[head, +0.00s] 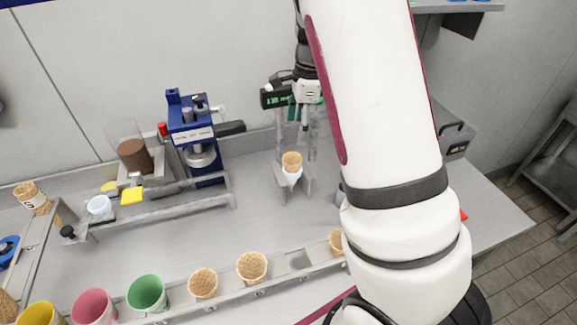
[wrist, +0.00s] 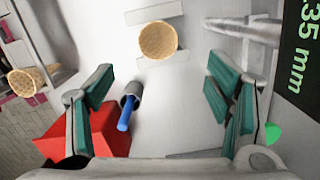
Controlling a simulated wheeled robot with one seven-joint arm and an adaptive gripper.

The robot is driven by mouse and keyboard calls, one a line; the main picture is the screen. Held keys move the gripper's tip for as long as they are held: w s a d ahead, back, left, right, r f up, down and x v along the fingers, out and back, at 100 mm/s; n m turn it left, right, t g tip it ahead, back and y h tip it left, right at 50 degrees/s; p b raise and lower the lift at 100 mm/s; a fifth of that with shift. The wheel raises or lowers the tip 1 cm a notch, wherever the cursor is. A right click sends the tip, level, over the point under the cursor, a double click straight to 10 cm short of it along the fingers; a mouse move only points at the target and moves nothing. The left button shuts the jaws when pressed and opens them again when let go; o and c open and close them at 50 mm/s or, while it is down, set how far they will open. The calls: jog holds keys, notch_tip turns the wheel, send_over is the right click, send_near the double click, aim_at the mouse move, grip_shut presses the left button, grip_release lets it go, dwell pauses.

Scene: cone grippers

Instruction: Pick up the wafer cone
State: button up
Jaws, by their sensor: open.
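A tan wafer cone (head: 291,160) stands mouth up in a small grey holder (head: 306,186) on the counter, with a white wrap below its rim. In the wrist view the cone (wrist: 158,41) shows its round open mouth at the top centre, beyond the fingertips. My gripper (head: 305,118) is above and behind the cone in the head view, pointing down. In the wrist view my gripper (wrist: 165,85) has its green-padded fingers spread wide, with nothing between them. The cone's lower part is hidden in the wrist view.
A front rack (head: 300,260) holds several cones and coloured cups. A blue machine (head: 193,135) is to the left. The counter between the holder and rack is clear.

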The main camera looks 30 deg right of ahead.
aim_at(293, 158)
jog(key=f, duration=0.7)
jog(key=shift+a+p, duration=0.3)
jog(key=shift+a, duration=0.1)
jog(key=shift+w+a+f+p, duration=0.1)
jog(key=shift+a+f+p, duration=0.1)
jog(key=shift+f, duration=0.6)
jog(key=shift+a+f+p, duration=0.1)
jog(key=shift+f+p, duration=0.15)
jog(key=shift+f, duration=0.6)
jog(key=shift+w+a+f+p, duration=0.1)
jog(key=shift+f+p, duration=0.1)
jog(key=shift+f, duration=0.6)
jog(key=c, duration=0.9)
